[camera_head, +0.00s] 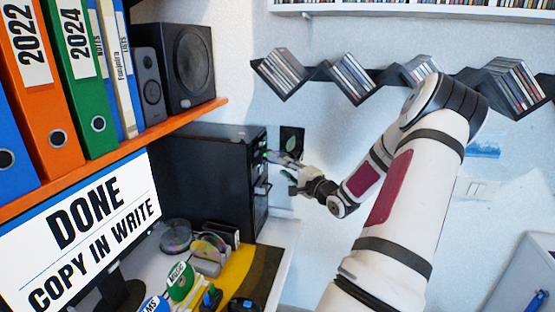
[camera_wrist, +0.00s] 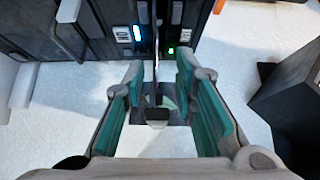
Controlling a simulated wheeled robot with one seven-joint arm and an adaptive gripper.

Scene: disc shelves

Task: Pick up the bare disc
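My gripper (camera_head: 280,168) is at the front of a black computer tower (camera_head: 205,170), beside its drive bays. In the wrist view my gripper (camera_wrist: 160,92) is open, with its teal finger pads apart. A thin dark edge (camera_wrist: 155,60) runs out from the tower front between the fingers; it may be a drive tray or a disc seen edge-on, I cannot tell which. The pads show gaps on both sides of it. A disc in the drive cannot be made out clearly.
The monitor (camera_head: 85,225) reads "DONE COPY IN WRITE". A clear round case (camera_head: 175,233) and labelled discs (camera_head: 180,279) are on the desk. An orange shelf (camera_head: 120,155) with binders and speakers hangs above. A zigzag wall shelf (camera_head: 320,72) holds disc cases.

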